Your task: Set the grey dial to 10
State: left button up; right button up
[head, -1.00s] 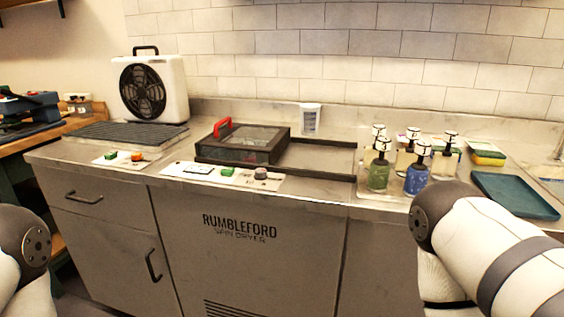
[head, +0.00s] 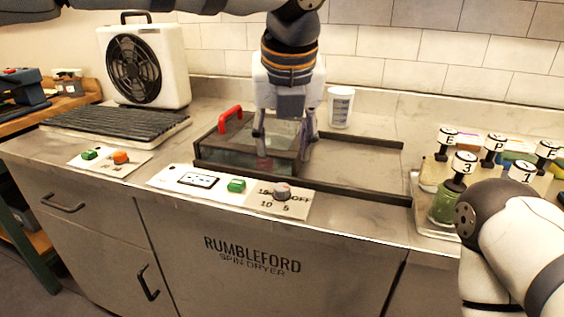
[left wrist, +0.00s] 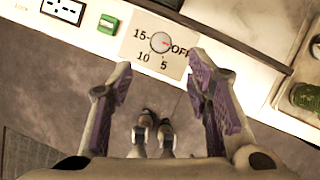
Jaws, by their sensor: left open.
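The grey dial (head: 282,191) sits at the right end of a white panel on the counter's front edge. Labels 15, 10, 5 and OFF surround it. In the left wrist view the dial (left wrist: 160,42) shows a small red mark on its right side, towards OFF. My left gripper (head: 284,152) is open and empty, its fingers pointing down, above and behind the dial in the head view. In the left wrist view the dial appears just beyond and between the open fingertips (left wrist: 160,68), apart from them. My right gripper is out of view.
A green button (head: 236,186) and a socket-like plate (head: 198,180) share the panel. A dark-framed lid with a red handle (head: 231,120) lies behind, with a white cup (head: 340,107) further back. Labelled pump bottles (head: 447,203) stand at right, near my right arm.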

pick_arm(q)
send_near(282, 187)
jog(key=shift+s+b+x, duration=0.2)
jog(key=shift+b+x, duration=0.1)
jog(key=shift+x, duration=0.9)
jog(key=x, duration=0.6)
jog(key=shift+w, duration=0.15)
grip_shut()
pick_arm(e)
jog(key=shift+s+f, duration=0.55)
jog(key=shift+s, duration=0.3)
